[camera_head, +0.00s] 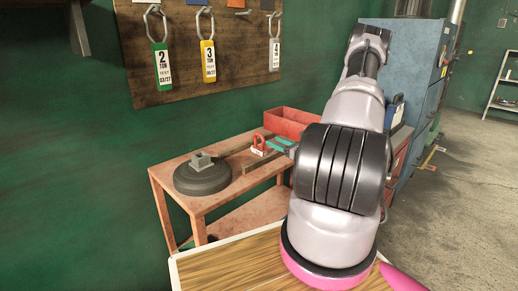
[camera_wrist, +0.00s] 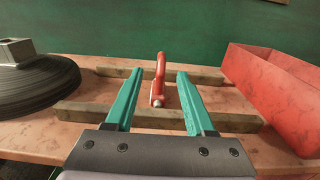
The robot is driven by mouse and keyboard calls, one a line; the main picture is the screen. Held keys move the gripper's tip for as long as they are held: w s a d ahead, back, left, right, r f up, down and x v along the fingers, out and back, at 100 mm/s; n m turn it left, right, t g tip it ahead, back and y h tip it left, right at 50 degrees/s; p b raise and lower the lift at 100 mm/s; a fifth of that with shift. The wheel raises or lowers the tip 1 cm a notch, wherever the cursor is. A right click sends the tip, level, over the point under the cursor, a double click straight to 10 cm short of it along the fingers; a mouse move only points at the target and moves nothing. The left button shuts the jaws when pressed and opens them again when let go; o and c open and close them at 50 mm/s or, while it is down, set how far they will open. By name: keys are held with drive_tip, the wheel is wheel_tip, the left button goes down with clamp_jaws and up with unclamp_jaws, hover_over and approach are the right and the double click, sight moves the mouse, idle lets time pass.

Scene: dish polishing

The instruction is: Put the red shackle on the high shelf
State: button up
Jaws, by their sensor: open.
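The red shackle (camera_wrist: 160,70) stands upright on the small table, between two wooden strips, in the middle of the wrist view. It also shows as a small red shape in the head view (camera_head: 259,143). My gripper (camera_wrist: 158,76) is open, with one teal finger on each side of the shackle and a gap on both sides. The fingers also show in the head view (camera_head: 278,145), close to the shackle. A dark wall shelf (camera_head: 40,12) is partly in view at the top left; I cannot tell if it is the high shelf.
A dark round weight (camera_head: 202,178) lies left on the table (camera_head: 215,205). A red bin (camera_wrist: 275,95) stands close to the right. A wall board (camera_head: 120,60) holds tagged shackles. A wooden top (camera_head: 225,268) is in front. A blue cabinet (camera_head: 400,60) stands behind my arm.

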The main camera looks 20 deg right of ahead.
sight(259, 135)
drive_tip(key=x, duration=1)
drive_tip(key=shift+w+d+f, duration=0.1)
drive_tip(key=shift+w+f, duration=0.05)
drive_tip(key=shift+w, duration=0.1)
clamp_jaws()
idle(1.1)
